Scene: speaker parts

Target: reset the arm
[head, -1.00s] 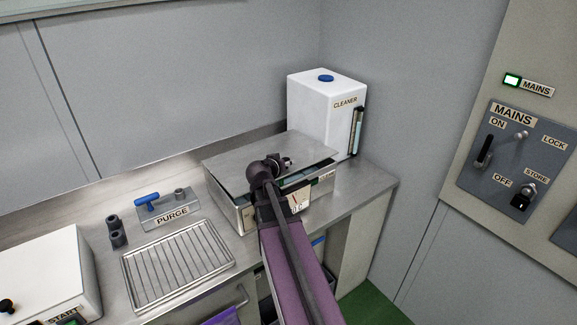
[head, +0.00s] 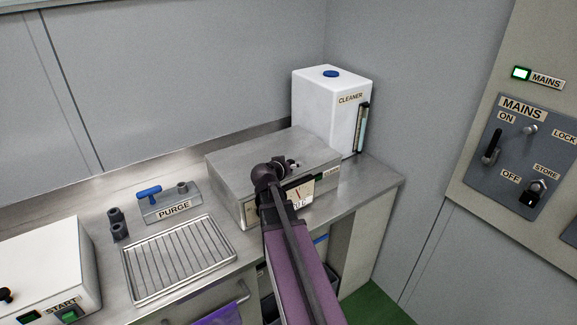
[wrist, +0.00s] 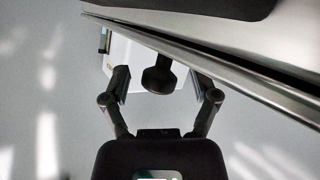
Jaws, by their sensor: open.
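My gripper (wrist: 163,88) is open in the wrist view, with one finger on each side of a dark round knob (wrist: 158,76). Clear gaps show between the knob and both fingers. In the head view my gripper (head: 287,164) is small and dark, at the top of the steel box (head: 232,166) on the bench. My arm hides part of the box's front and its label. The box's lid (head: 235,152) lies flat and looks closed.
A white CLEANER tank (head: 320,100) stands close behind the box. Left are the PURGE block (head: 172,208), a wire rack tray (head: 178,258), dark cylinders (head: 118,224) and a white START unit (head: 45,265). The MAINS panel (head: 515,150) is at right.

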